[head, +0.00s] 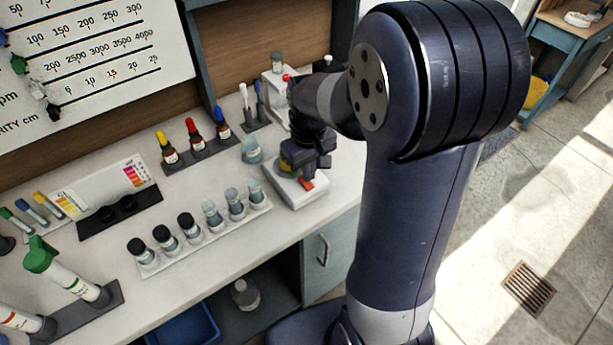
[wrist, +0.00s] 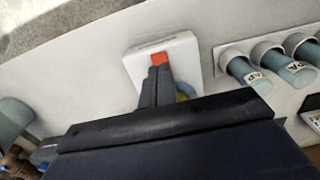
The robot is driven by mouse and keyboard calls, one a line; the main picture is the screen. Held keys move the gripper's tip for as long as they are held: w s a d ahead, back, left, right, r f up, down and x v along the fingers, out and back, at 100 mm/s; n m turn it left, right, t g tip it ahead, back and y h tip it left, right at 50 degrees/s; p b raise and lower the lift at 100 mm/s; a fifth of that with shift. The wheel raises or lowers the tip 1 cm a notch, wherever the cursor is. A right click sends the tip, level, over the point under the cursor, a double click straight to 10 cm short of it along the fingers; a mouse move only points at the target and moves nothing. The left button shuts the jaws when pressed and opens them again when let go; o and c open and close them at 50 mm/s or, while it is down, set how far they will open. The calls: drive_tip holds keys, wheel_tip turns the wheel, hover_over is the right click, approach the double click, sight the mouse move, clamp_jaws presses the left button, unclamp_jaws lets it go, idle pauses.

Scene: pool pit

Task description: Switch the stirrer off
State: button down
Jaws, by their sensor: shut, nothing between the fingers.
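The stirrer is a low white box (head: 297,192) near the bench's right front edge, with a red-orange switch (head: 307,184) on its front. A vessel with something yellow (head: 285,163) stands on it, partly hidden by my gripper (head: 304,174). In the wrist view, the stirrer's white top (wrist: 180,48) carries the red switch (wrist: 159,58). My shut, empty gripper (wrist: 157,72) has its fingertips right at the edge of the switch. I cannot tell whether they touch it, or which way the switch is set. The yellow vessel (wrist: 184,91) is mostly behind the fingers.
A white rack (head: 205,240) of several capped vials stands left of the stirrer. A grey-green jar (head: 251,150) is close behind it. Dropper bottles (head: 193,133) and a white instrument (head: 276,97) stand farther back. Bare bench (head: 330,180) lies to the stirrer's right.

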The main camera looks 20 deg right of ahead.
sight(309, 185)
wheel_tip(309, 185, up, 4)
drive_tip(key=p, duration=0.3)
drive_tip(key=shift+r, duration=0.2)
